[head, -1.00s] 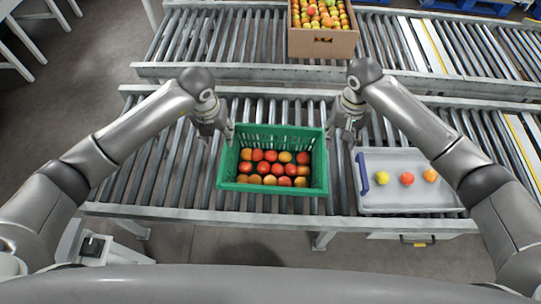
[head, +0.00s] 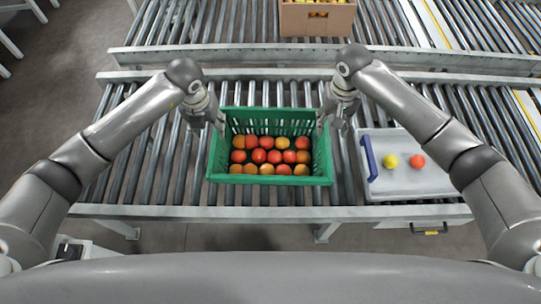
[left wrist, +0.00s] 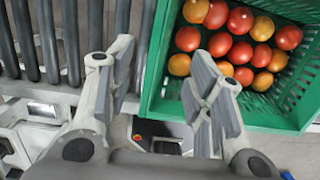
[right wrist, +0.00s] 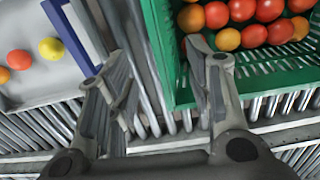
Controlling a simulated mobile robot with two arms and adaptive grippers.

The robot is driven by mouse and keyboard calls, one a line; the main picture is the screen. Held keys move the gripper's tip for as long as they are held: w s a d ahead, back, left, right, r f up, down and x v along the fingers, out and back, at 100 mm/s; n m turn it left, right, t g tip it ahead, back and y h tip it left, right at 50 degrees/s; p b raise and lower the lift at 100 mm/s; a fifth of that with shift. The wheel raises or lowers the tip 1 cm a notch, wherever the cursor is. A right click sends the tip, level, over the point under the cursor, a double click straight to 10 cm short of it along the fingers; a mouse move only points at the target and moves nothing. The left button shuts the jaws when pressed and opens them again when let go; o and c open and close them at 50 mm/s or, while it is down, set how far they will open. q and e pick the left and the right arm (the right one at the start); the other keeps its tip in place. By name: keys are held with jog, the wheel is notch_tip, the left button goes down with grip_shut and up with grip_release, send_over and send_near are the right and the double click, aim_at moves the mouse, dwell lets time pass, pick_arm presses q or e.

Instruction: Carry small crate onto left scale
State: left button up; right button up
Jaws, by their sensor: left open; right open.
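The small green crate (head: 323,170), filled with red and orange tomatoes, stands level on the roller conveyor in the head view. My left gripper (head: 219,120) is open at the crate's left wall. In the left wrist view its open fingers (left wrist: 162,60) lie on either side of that wall's rim. My right gripper (head: 328,117) is open at the right wall, and in the right wrist view its fingers (right wrist: 158,58) also lie on either side of the rim. I cannot tell whether the fingers touch the crate. I cannot identify the left scale in any view.
A grey tray (head: 400,185) with a blue handle and a few tomatoes lies right of the crate. A cardboard box (head: 318,22) stands on the far conveyor. A pale unit with a dark panel (head: 70,250) is at lower left. Rollers left of the crate are bare.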

aim_at(215, 139)
pick_arm(q)
jog(key=shift+r, duration=0.1)
pick_arm(e)
jog(key=shift+r, duration=0.1)
pick_arm(q)
jog(key=f, duration=0.3)
jog(key=w+f, duration=0.1)
jog(key=f, duration=0.6)
jog(key=shift+w+f, duration=0.25)
jog(key=shift+f, duration=0.1)
pick_arm(e)
notch_tip(215, 139, down, 11)
pick_arm(q)
jog(key=shift+c, duration=0.4)
pick_arm(e)
jog(key=shift+c, duration=0.3)
pick_arm(q)
grip_shut()
pick_arm(e)
grip_shut()
pick_arm(q)
jog(key=shift+w+r, duration=0.1)
pick_arm(e)
jog(key=shift+r, duration=0.15)
